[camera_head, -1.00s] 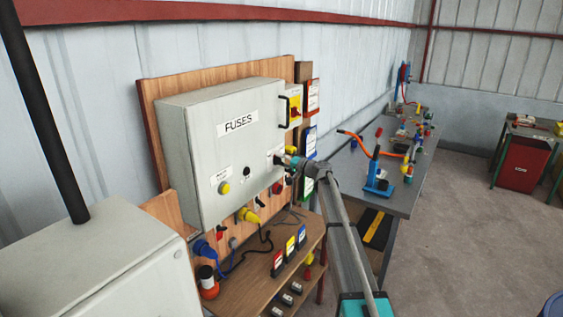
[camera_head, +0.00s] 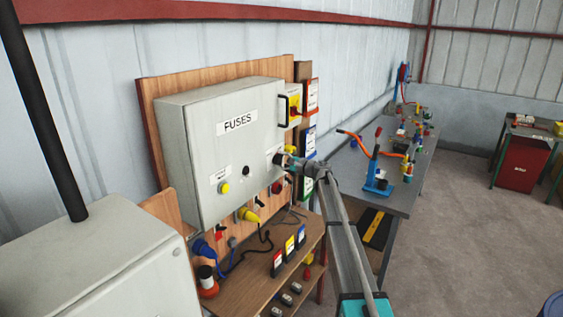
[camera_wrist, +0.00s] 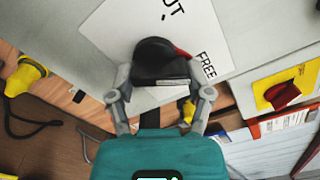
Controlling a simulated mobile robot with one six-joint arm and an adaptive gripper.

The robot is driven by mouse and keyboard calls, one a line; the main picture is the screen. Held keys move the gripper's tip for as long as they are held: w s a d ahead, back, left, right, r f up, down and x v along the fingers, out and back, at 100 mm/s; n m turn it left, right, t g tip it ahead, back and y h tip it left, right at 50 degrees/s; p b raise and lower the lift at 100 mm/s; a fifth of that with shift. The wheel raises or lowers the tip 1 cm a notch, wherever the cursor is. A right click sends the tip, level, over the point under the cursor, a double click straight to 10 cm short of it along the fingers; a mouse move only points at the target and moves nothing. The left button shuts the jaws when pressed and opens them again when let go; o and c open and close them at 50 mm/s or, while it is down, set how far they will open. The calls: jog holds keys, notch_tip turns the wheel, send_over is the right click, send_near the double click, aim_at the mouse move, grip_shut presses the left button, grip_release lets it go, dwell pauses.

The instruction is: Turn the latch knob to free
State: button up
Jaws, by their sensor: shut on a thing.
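The latch knob (camera_wrist: 160,62) is black with a red mark on its upper right side. It sits on a white label (camera_wrist: 120,28) where the word FREE shows to the right of the knob; the rest of the label is partly hidden. My gripper (camera_wrist: 160,85) is shut on the knob, one finger at each side. In the head view my gripper (camera_head: 287,161) is at the lower right of the grey FUSES box (camera_head: 215,160) front and hides most of the knob. The red mark points toward the FREE side of the label.
A yellow and red switch (camera_head: 294,105) and a black handle (camera_head: 284,111) are on the box's right. Yellow (camera_head: 247,215) and blue (camera_head: 203,247) plugs hang below it. A wooden shelf (camera_head: 240,285) stands underneath. A grey bench (camera_head: 400,200) lies to the right.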

jog(key=shift+m, duration=1.4)
jog(key=o, duration=1.1)
jog(key=shift+f, duration=0.1)
jog(key=shift+o, duration=0.2)
jog(key=v, duration=1.2)
